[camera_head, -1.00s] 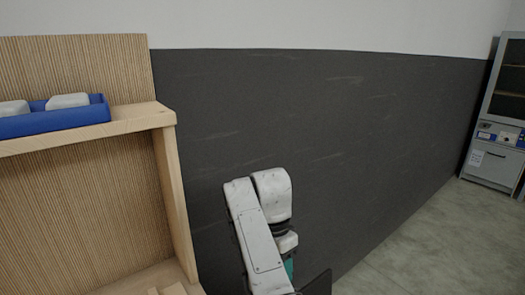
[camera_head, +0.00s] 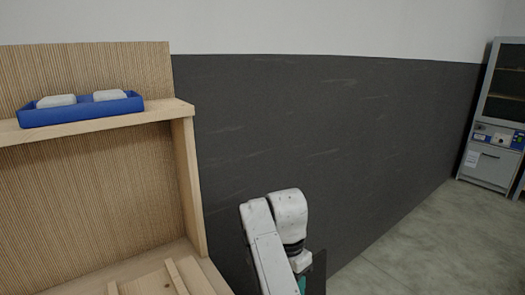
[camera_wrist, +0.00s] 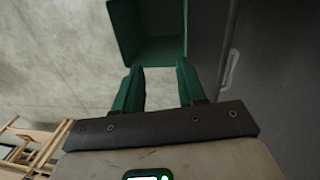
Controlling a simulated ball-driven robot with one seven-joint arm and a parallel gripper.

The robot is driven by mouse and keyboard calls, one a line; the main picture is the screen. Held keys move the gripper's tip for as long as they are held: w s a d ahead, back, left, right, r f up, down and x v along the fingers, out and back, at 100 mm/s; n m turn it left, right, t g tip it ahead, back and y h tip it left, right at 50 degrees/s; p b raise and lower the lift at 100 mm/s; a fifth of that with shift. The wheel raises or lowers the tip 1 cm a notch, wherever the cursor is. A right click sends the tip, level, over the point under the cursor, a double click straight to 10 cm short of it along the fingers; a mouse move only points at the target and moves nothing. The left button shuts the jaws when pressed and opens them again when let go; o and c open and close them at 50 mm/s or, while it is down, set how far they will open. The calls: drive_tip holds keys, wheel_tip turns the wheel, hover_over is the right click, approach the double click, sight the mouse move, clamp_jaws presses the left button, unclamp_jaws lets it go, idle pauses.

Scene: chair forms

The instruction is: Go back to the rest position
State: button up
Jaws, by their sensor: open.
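My gripper (camera_wrist: 160,90) shows in the wrist view with its two green fingers apart and nothing between them. In the head view my white arm is folded upright at the lower middle, in front of the dark wall panel and right of the wooden shelf unit (camera_head: 188,180). The gripper itself is not clearly seen there. Beyond the fingertips in the wrist view is a green open box (camera_wrist: 160,50) on the grey floor; the fingers appear apart from it.
A blue tray (camera_head: 80,113) with two whitish blocks (camera_head: 57,101) (camera_head: 110,95) sits on the upper shelf. A grey cabinet (camera_head: 490,160) stands far right. The floor (camera_head: 400,240) between is clear. Wooden bars (camera_wrist: 45,150) show at lower left in the wrist view.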

drive_tip(key=s+d+f+n+t, duration=0.3)
drive_tip(key=s+d+f+n, duration=0.2)
drive_tip(key=s+d+f, duration=0.8)
drive_tip(key=s+d+r+n+t+y, duration=0.1)
drive_tip(key=s+d+r+n+t, duration=0.15)
drive_tip(key=s, duration=0.55)
drive_tip(key=s+d+r+n+t, duration=0.15)
drive_tip(key=s+d, duration=0.25)
drive_tip(key=s, duration=0.5)
drive_tip(key=s+d+f+g, duration=0.1)
drive_tip(key=s+f+g, duration=0.4)
drive_tip(key=s, duration=0.5)
drive_tip(key=shift+s+f+n, duration=0.2)
drive_tip(key=shift+f+n, duration=0.1)
drive_tip(key=shift+f, duration=0.25)
